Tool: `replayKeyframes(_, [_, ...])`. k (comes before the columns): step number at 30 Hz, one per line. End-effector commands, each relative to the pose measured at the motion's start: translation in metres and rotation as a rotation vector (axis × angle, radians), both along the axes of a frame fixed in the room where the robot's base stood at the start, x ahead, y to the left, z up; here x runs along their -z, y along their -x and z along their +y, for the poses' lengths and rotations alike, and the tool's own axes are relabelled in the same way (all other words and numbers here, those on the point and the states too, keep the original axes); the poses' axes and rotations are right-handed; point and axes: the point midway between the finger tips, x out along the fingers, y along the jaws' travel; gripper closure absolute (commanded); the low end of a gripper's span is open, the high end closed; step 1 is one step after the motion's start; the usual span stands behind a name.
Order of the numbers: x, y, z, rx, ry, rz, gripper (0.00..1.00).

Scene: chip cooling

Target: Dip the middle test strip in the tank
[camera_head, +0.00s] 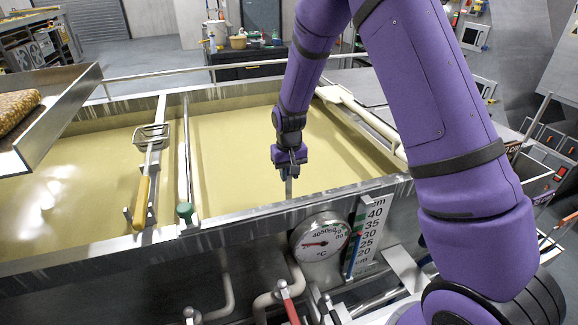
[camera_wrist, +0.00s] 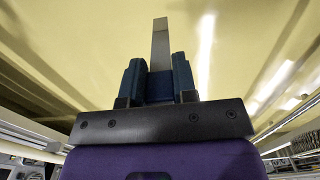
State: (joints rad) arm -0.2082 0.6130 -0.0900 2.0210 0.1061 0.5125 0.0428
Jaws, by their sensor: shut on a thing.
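My gripper (camera_head: 289,172) hangs over the right-hand section of the tank (camera_head: 345,190), near its front wall. In the wrist view my gripper (camera_wrist: 157,85) is shut on a thin grey test strip (camera_wrist: 160,45), which sticks out past the fingertips. In the head view the strip (camera_head: 289,188) points down toward the pale yellow liquid (camera_head: 235,145). I cannot tell whether its lower end touches the liquid. No other test strips can be made out.
A yellow-handled wire skimmer (camera_head: 142,195) lies over the tank at left. A green-ended rod (camera_head: 184,212) lies beside it. A round temperature dial (camera_head: 320,237) and a centimetre scale (camera_head: 372,232) are on the front. A metal tray (camera_head: 62,100) stands at far left.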

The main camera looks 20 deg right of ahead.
Motion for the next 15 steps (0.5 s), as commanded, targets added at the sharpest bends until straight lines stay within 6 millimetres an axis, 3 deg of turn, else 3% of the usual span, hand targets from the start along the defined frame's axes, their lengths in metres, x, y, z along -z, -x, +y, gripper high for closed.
replayKeyframes(15, [0.045,0.000,0.000,-0.001,0.000,0.001,1.00])
